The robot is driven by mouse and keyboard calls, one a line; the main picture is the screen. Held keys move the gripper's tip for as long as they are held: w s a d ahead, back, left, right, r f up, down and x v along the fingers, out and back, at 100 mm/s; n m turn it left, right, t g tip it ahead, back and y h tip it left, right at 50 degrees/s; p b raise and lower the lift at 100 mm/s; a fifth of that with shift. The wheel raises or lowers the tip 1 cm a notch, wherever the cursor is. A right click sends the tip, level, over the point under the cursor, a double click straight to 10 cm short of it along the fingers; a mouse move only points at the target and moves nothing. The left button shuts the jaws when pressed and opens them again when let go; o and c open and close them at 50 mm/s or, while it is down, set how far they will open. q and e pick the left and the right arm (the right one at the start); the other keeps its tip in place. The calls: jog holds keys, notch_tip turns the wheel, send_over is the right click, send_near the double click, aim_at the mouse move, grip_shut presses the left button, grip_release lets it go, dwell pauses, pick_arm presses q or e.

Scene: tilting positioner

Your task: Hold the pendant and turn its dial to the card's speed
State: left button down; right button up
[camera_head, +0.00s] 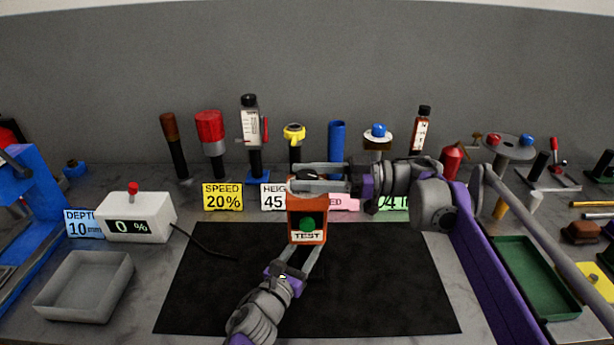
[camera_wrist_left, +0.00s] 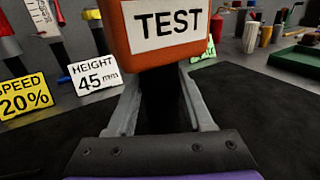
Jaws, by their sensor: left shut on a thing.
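The orange pendant (camera_head: 307,225) stands upright above the black mat, with a green button and a TEST label. My left gripper (camera_head: 302,258) is shut on its lower part from the front. In the left wrist view the pendant (camera_wrist_left: 165,25) shows close up between the fingers. My right gripper (camera_head: 318,178) is at the pendant's top, its fingers apart on either side of the dark dial (camera_head: 309,176), which is mostly hidden. The yellow speed card (camera_head: 222,197) reads 20%; it also shows in the left wrist view (camera_wrist_left: 24,97). The white display box (camera_head: 136,218) reads 0 %.
A black mat (camera_head: 200,290) lies under the pendant, with a grey tray (camera_head: 85,285) to its left and a green tray (camera_head: 535,277) to its right. Other cards and several tools stand along the back. A black cable (camera_head: 205,246) runs from the display box.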

jog(key=o, duration=0.3)
jog(key=shift+o, duration=0.2)
jog(key=d, duration=1.2)
jog(key=shift+s, duration=0.25)
pick_arm(q)
jog(key=shift+c, duration=1.1)
grip_release()
